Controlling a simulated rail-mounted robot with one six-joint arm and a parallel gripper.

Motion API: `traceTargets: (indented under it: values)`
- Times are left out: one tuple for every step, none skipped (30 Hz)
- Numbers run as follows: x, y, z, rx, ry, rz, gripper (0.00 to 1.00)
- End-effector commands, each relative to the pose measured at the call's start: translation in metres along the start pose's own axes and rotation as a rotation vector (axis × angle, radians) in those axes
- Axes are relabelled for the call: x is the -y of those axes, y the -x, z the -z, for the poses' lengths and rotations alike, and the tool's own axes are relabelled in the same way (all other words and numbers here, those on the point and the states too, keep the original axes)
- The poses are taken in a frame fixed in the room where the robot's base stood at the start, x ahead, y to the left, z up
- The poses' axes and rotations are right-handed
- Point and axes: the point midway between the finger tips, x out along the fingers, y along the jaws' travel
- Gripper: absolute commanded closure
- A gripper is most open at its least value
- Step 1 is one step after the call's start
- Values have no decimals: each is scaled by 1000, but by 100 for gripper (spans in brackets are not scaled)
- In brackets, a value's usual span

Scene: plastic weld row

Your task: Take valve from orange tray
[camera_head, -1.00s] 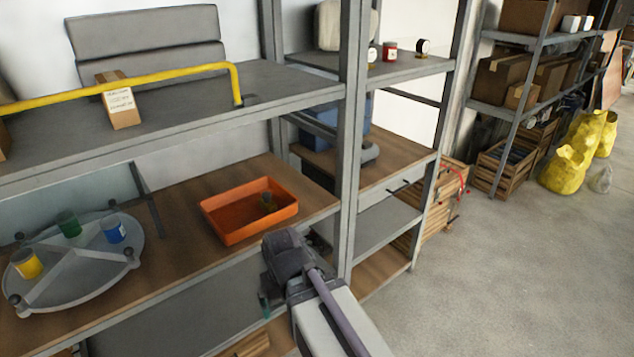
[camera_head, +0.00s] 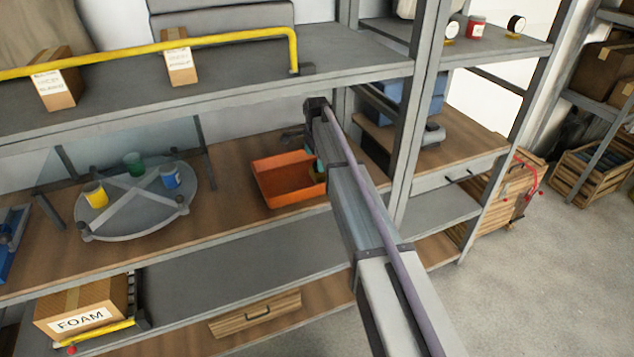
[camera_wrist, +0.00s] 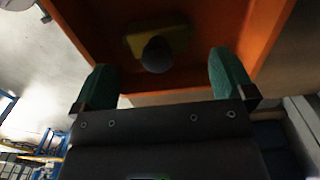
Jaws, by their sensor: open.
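The orange tray (camera_head: 290,196) stands on the wooden lower shelf in the head view, partly covered on its right by my arm. In the wrist view the tray (camera_wrist: 265,40) fills the upper middle. The valve (camera_wrist: 157,48) lies inside it, a dull yellow body with a dark round knob; in the head view it is mostly hidden behind my arm. My gripper (camera_wrist: 164,80) is open, its two green fingers to either side of the valve's knob in the picture and empty between. I cannot tell how high the fingers are above the valve.
The upper shelf (camera_head: 230,75) with a yellow rail (camera_head: 150,47) overhangs behind. A grey post (camera_head: 412,130) stands close right of my arm.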

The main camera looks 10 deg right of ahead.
Motion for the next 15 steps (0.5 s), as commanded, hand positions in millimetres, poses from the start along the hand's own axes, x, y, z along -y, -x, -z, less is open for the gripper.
traceTargets:
  values:
    - [0,-12,0,0,0,0,0]
    - [0,-12,0,0,0,0,0]
    - [0,-10,0,0,1,0,0]
    - [0,-9,0,0,1,0,0]
    - [0,-9,0,0,1,0,0]
    - [0,-12,0,0,1,0,0]
    - [-1,-17,0,0,1,0,0]
    - [-1,-22,0,0,1,0,0]
    - [-1,-30,0,0,1,0,0]
    - [-2,-37,0,0,1,0,0]
    - [-2,-44,0,0,1,0,0]
    - [-3,-52,0,0,1,0,0]
    - [-2,-57,0,0,1,0,0]
    - [-2,-61,0,0,1,0,0]
    - [-2,-63,0,0,1,0,0]
